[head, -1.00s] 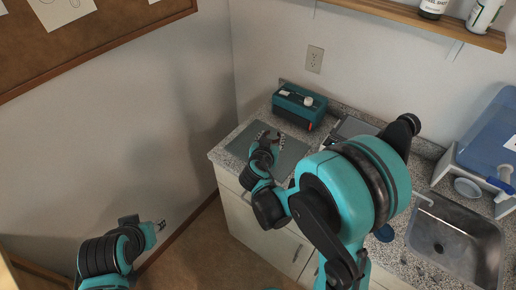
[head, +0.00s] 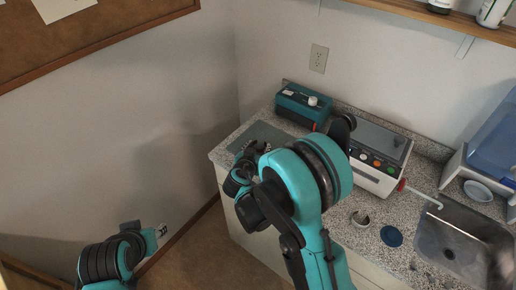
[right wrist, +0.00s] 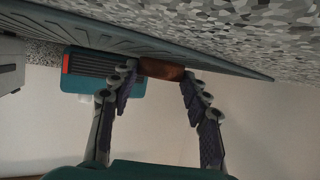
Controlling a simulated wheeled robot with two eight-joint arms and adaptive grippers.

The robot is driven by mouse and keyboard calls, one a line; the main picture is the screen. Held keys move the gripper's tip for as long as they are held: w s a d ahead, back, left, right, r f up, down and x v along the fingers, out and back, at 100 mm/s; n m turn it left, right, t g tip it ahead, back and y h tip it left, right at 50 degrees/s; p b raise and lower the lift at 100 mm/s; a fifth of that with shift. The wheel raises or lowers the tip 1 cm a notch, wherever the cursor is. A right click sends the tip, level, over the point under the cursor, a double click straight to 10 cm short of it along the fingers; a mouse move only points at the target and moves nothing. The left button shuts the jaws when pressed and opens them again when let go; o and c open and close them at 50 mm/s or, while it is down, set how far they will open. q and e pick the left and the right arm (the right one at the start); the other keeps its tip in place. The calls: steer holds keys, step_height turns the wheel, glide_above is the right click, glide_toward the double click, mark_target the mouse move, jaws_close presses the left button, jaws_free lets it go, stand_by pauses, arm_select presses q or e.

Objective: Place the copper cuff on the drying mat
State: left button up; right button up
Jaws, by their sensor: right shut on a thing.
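The copper cuff (right wrist: 161,70) shows as a brown band between the fingertips of my right gripper (right wrist: 158,78) in the right wrist view. That gripper is shut on it. The drying mat (right wrist: 205,62) is a grey ribbed sheet right behind the cuff; I cannot tell whether the cuff touches it. In the head view the mat (head: 262,132) lies at the counter's left end, and my right gripper (head: 250,153) is at its front edge. The cuff is hidden there. My left gripper (head: 160,231) is at the lower left, away from the counter; its jaw opening is unclear.
A teal device (head: 302,104) stands behind the mat. A white machine with coloured buttons (head: 378,160) stands to the right. My right arm crosses the counter's front.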

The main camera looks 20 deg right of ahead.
steer(key=shift+f, duration=0.2)
steer(key=o, duration=1)
steer(key=shift+r, duration=0.1)
